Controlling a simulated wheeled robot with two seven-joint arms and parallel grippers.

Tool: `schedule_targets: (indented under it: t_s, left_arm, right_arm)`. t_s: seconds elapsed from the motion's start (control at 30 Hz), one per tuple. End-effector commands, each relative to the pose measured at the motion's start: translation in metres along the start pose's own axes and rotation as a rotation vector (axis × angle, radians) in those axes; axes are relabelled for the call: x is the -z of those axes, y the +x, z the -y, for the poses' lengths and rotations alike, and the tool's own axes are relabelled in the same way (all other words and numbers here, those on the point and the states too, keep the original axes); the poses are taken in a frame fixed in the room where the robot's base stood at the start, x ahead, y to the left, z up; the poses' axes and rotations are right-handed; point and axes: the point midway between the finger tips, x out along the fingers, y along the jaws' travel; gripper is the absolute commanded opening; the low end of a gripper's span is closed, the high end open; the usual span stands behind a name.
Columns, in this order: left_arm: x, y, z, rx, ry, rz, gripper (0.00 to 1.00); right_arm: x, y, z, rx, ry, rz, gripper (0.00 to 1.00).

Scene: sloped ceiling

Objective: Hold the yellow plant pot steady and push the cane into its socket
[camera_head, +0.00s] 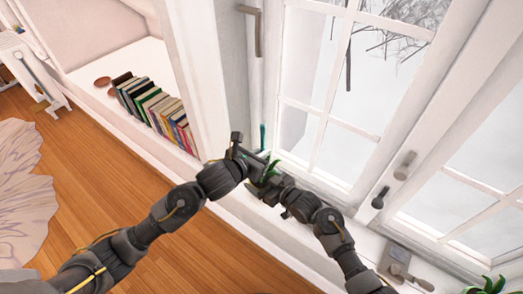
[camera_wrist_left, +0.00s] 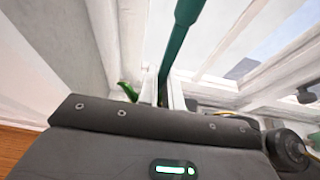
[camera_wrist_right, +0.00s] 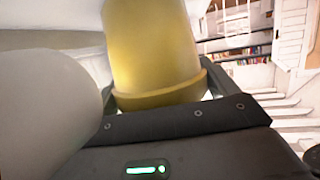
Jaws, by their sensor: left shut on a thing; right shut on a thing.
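The cane is a teal rod with a thicker end (camera_wrist_left: 181,40); its upper part also shows in the head view (camera_head: 262,136). My left gripper (camera_wrist_left: 164,92) is shut on the cane. The yellow plant pot (camera_wrist_right: 152,50) fills the middle of the right wrist view, its rim band closest to my jaws. My right gripper (camera_wrist_right: 160,100) is shut on the pot. In the head view, green leaves (camera_head: 268,172) show between the two grippers near the window sill; the pot is hidden there by my arms. The socket and the cane's lower end are hidden, so I cannot tell whether they meet.
A white-framed window with handles (camera_head: 404,166) rises close behind the grippers. A row of books (camera_head: 155,110) stands on the white shelf to the left. A grey metal item (camera_head: 398,264) and another plant (camera_head: 487,286) are at the lower right. Wooden floor lies lower left.

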Motion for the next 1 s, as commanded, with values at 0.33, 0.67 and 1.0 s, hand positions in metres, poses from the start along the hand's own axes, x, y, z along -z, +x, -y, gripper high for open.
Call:
schedule_targets:
  t_s: [0.33,0.67,1.0]
  left_arm:
    - [0.006,0.002,0.000,0.000,0.001,0.001,0.12]
    - [0.006,0.002,0.000,-0.001,0.000,0.001,0.33]
    - [0.006,-0.027,-0.001,-0.001,0.003,0.001,0.33]
  right_arm:
    - [0.000,0.000,0.000,-0.001,0.000,0.000,0.42]
    - [0.000,0.000,0.000,-0.001,0.000,0.000,0.42]
    - [0.000,0.000,-0.001,-0.001,0.000,0.000,0.42]
